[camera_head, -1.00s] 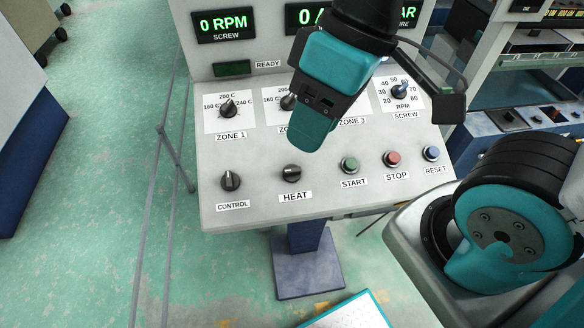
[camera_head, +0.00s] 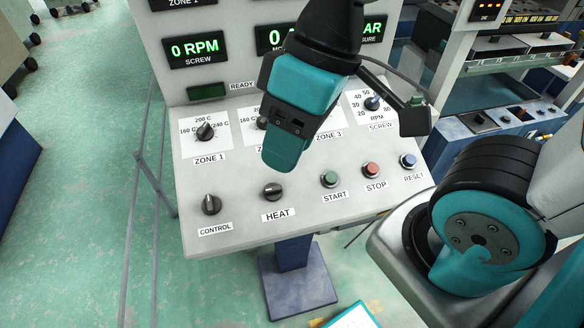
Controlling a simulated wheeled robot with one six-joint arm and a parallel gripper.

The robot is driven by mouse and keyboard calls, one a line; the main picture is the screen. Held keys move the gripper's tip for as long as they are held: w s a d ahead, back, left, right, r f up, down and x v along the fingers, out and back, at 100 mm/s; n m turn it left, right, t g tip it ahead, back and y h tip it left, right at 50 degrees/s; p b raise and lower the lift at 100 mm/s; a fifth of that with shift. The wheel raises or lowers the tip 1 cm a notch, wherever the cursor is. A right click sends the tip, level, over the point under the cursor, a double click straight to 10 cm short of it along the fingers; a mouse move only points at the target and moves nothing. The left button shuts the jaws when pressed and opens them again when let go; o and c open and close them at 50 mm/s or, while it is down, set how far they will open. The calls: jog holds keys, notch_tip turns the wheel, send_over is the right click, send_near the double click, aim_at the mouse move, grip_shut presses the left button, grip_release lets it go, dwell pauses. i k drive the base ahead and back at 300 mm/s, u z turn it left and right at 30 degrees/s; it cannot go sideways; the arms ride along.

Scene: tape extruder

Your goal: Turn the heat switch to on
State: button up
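The heat switch (camera_head: 273,192) is a black rotary knob on the sloped white control panel (camera_head: 240,228), above the label HEAT. Its pointer lies roughly sideways. My gripper (camera_head: 282,160) is teal and black and hangs over the middle of the panel, its tip just above and slightly right of the heat switch in the picture. It appears apart from the knob. I see the gripper from its back, so the gap between its fingers is hidden. It covers part of the ZONE 2 and ZONE 3 area.
The control knob (camera_head: 211,204) is left of the heat switch. The start (camera_head: 329,179), stop (camera_head: 370,170) and reset (camera_head: 408,161) buttons are to the right. The zone 1 dial (camera_head: 205,131) and screw dial (camera_head: 372,103) sit higher. A grey rail (camera_head: 150,175) stands left of the panel.

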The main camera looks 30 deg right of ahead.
aim_at(273, 192)
jog(key=k, duration=1)
jog(key=u, duration=1.55)
jog(key=i, duration=0.9)
jog(key=z, duration=1.55)
